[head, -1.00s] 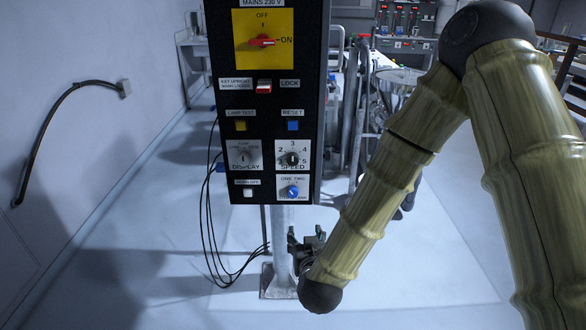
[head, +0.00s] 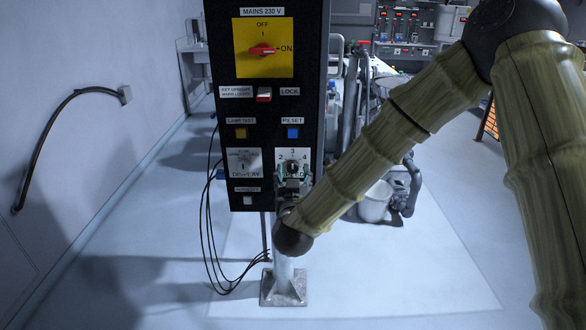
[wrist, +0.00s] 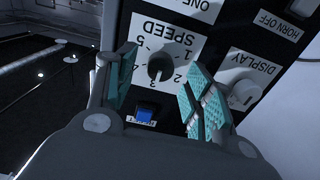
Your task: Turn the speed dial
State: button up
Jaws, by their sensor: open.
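The speed dial (wrist: 161,67) is a dark round knob on a white plate marked SPEED with numbers around it. In the wrist view it lies between my gripper's two teal-padded fingers (wrist: 160,88), which are spread apart, one on each side of it. I cannot tell whether the fingers reach around the knob or stop short of it. In the head view my gripper (head: 292,178) is in front of the SPEED plate (head: 294,156) and hides the knob and the plate's lower part.
The black control panel (head: 222,60) stands on a grey post. The DISPLAY knob (wrist: 243,93) is close beside one finger. The blue RESET button (wrist: 145,112) is near the speed dial. A yellow LAMP TEST button (head: 241,133) and red mains switch (head: 262,50) are higher up.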

aim_at(293, 169)
jog(key=shift+w, duration=1.55)
jog(key=c, duration=1)
